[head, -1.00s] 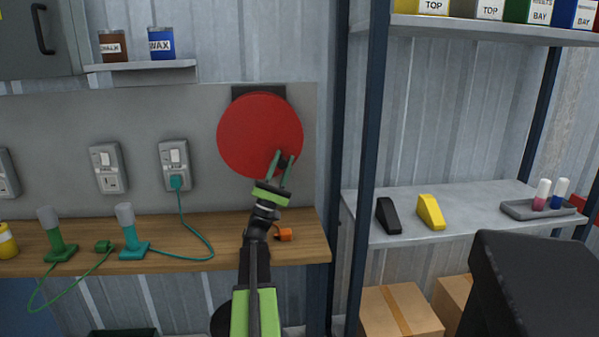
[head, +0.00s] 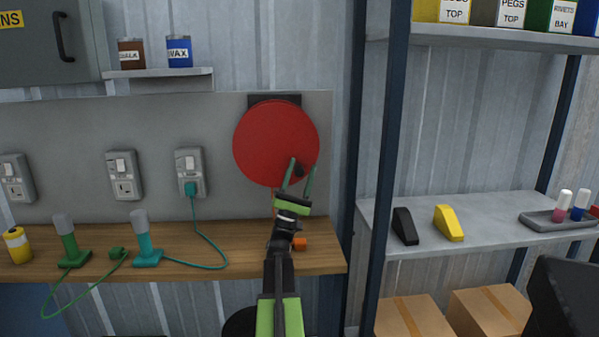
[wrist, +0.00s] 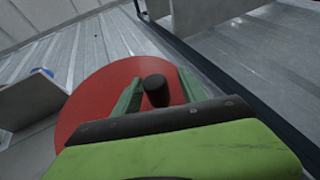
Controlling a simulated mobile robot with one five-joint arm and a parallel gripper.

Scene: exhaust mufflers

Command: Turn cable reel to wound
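The cable reel (head: 270,138) is a large red disc on a dark mount on the grey wall panel. Its short black crank knob (head: 299,171) sits near the lower right of the disc. My gripper (head: 302,167) is open, with its two green fingers on either side of the knob. In the wrist view the red reel (wrist: 85,112) fills the middle and the black knob (wrist: 156,90) stands between the open fingers, with gaps on both sides. The lower part of the reel is hidden there by my gripper.
A wooden bench (head: 215,262) below holds a teal plug lamp (head: 143,240), a green one (head: 70,243) and an orange piece (head: 299,244). A dark shelf post (head: 385,150) stands right of the reel. A wall socket (head: 190,172) is to the left.

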